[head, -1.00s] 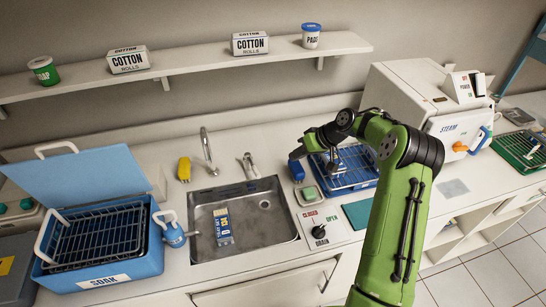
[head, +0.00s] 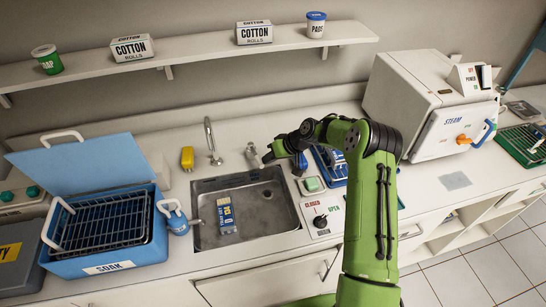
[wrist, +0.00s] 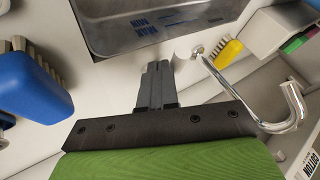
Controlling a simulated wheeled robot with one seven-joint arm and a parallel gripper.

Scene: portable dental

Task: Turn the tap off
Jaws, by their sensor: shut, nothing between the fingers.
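The chrome tap spout (head: 210,140) stands behind the sink (head: 200,243) in the head view. It curves across the right of the wrist view (wrist: 285,118). A pale metal lever fitting (head: 251,153) stands right of the spout at the sink's back edge. In the wrist view a pale cylinder (wrist: 185,55), probably this lever, is partly hidden behind my fingers. My gripper (head: 268,157) is just right of the lever fitting. In the wrist view my gripper (wrist: 157,68) is shut and empty, its fingers close to the cylinder. I cannot tell whether they touch. No water stream is visible.
A yellow brush (head: 187,158) lies left of the spout. A blue item (wrist: 32,88) is close beside my gripper. A panel with a black knob (head: 319,220), marked CLOSED and OPEN, is right of the sink. A blue soak tub (head: 105,262) stands left.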

